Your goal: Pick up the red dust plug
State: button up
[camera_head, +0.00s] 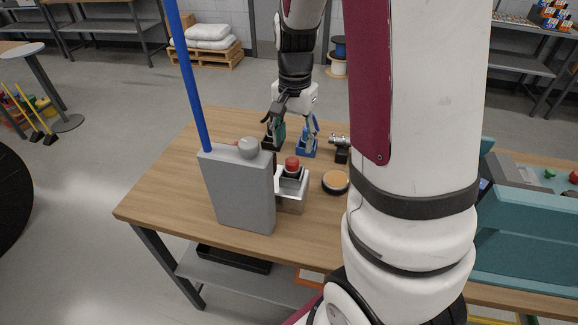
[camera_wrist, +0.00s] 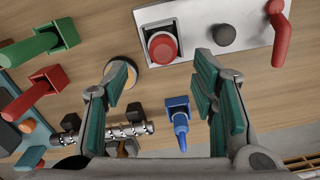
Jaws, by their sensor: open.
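My gripper (camera_head: 293,128) is open and empty above the far part of the wooden table. In the wrist view its teal-padded fingers (camera_wrist: 165,95) stand wide apart. A red piece with a square end and a round stem (camera_wrist: 45,82) lies at the left of the wrist view, outside the fingers; it may be the red dust plug, but I cannot be sure. A similar blue piece (camera_wrist: 178,105) shows between the fingers, and in the head view (camera_head: 306,148). A green piece (camera_wrist: 45,40) lies beside the red one.
A silver box with a red button (camera_head: 291,163) stands by a tall grey box (camera_head: 238,190). A red lever (camera_wrist: 280,35) is on the plate's right end. A round tan-topped dish (camera_head: 335,182) and metal fitting (camera_wrist: 110,132) are nearby. A teal console (camera_head: 530,240) stands at right.

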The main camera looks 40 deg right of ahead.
aim_at(291, 160)
jog(key=shift+a+f+p, duration=0.15)
jog(key=shift+f+p, duration=0.15)
jog(key=shift+f, duration=1.6)
jog(key=shift+a+f+p, duration=0.15)
jog(key=shift+f+p, duration=0.1)
jog(key=shift+f, duration=1.65)
jog(key=shift+c, duration=0.6)
jog(key=shift+w, duration=0.1)
grip_shut()
